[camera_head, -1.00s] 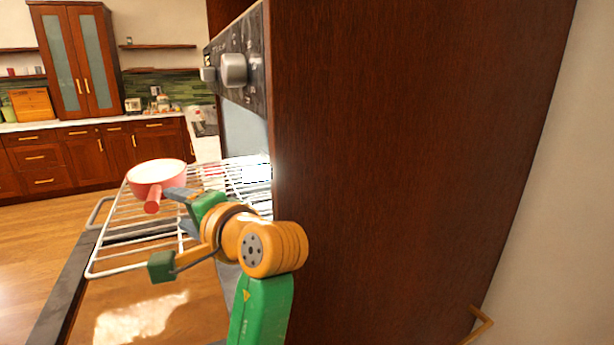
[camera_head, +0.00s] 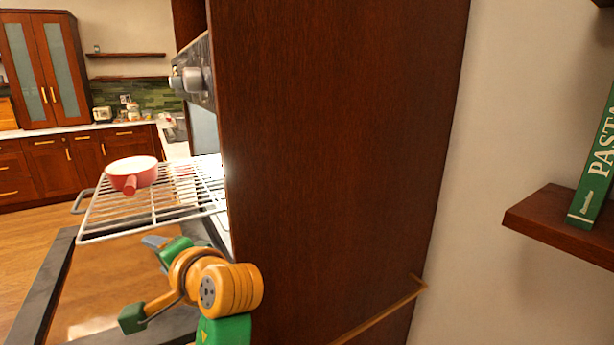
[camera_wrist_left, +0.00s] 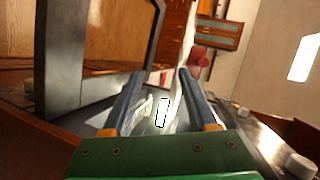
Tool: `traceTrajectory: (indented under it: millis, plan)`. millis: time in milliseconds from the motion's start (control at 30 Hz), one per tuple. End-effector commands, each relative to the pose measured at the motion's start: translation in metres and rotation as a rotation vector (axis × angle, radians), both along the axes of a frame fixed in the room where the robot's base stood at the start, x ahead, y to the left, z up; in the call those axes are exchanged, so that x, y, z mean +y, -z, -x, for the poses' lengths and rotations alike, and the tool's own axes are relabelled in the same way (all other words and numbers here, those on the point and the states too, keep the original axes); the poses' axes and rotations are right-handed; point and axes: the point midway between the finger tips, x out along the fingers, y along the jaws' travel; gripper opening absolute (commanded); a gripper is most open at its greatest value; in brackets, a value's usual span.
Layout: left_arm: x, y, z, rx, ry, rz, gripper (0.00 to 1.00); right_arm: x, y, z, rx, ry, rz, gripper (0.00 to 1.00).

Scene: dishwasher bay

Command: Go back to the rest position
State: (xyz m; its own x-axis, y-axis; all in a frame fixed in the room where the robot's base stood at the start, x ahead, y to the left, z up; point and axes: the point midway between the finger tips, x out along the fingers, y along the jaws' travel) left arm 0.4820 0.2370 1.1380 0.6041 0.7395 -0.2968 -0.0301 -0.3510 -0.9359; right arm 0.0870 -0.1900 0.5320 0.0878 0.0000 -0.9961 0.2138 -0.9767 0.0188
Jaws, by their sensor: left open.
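My left gripper (camera_head: 154,242) is open and sits below the pulled-out wire rack (camera_head: 165,206), apart from it, over the open door. A pink pan (camera_head: 133,177) with a pale inside and a short handle rests on the rack's left part, up and left of the gripper. In the left wrist view the two fingers of the left gripper (camera_wrist_left: 160,85) are spread apart with nothing held between them. A blurred red shape beyond them may be the pan; I cannot tell. My right gripper is not in view.
The open glass-fronted door (camera_head: 50,285) lies below the rack. A wooden shelf (camera_head: 562,222) with a green book (camera_head: 594,170) juts from the right wall.

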Motion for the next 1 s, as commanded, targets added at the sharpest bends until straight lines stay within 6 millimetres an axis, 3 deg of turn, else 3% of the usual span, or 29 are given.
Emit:
traceTrajectory:
  millis: [167, 367, 500, 700, 800, 1000]
  plan:
    - [0.002, 0.061, 0.002, 0.030, 0.033, 0.119, 0.59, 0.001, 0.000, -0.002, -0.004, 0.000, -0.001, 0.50]
    - [0.000, 0.157, 0.025, 0.076, 0.065, 0.337, 0.59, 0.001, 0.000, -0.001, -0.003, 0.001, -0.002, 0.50]
    - [-0.008, 0.226, 0.064, 0.124, 0.064, 0.527, 0.59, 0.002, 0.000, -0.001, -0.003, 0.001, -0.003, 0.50]
    - [-0.029, 0.296, 0.140, 0.213, 0.025, 0.798, 0.59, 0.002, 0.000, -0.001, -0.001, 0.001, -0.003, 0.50]
    - [-0.041, 0.316, 0.177, 0.263, -0.006, 0.915, 0.59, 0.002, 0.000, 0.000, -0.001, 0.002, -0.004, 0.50]
    - [-0.067, 0.336, 0.250, 0.370, -0.089, 1.123, 0.59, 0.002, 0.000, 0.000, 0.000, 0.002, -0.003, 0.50]
